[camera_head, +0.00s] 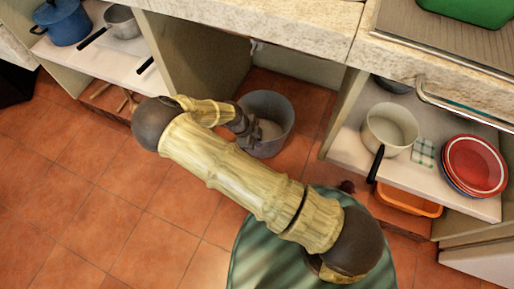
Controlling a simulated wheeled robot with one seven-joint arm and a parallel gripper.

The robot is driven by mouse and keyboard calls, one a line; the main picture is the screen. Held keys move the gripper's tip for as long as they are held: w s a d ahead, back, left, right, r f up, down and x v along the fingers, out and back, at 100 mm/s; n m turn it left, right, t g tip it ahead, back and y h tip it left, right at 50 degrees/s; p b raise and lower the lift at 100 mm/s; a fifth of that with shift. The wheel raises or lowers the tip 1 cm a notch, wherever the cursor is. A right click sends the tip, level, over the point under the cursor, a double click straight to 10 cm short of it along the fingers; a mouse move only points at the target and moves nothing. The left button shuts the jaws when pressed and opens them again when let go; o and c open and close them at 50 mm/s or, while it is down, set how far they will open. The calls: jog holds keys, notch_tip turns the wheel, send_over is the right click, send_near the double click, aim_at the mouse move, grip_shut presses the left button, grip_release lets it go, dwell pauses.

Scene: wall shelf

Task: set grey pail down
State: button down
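The grey pail (275,106) is in the opening under the counter, upright or nearly so, over the tiled floor. I cannot tell whether its base touches the tiles. A paler patch shows inside it, low down. My gripper (249,133) is at the left side of the pail, reaching over or against its rim. The dark fingers overlap the pail wall, and their tips are hard to make out. I cannot tell whether they are closed on it. My arm crosses the middle of the view.
Left shelf holds a blue pot (65,24) and a metal saucepan (122,22). Right shelf holds a cream saucepan (391,128), a checked cloth (424,152) and red plates (475,165); an orange tray (408,202) is below. The stone counter edge (270,28) overhangs. Floor at left is clear.

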jog(key=shift+f+b, duration=1.25)
jog(key=shift+f, duration=1.35)
jog(key=c, duration=1.7)
grip_release()
jog(key=p+v, duration=0.5)
jog(key=v, duration=0.7)
jog(key=shift+p, duration=0.35)
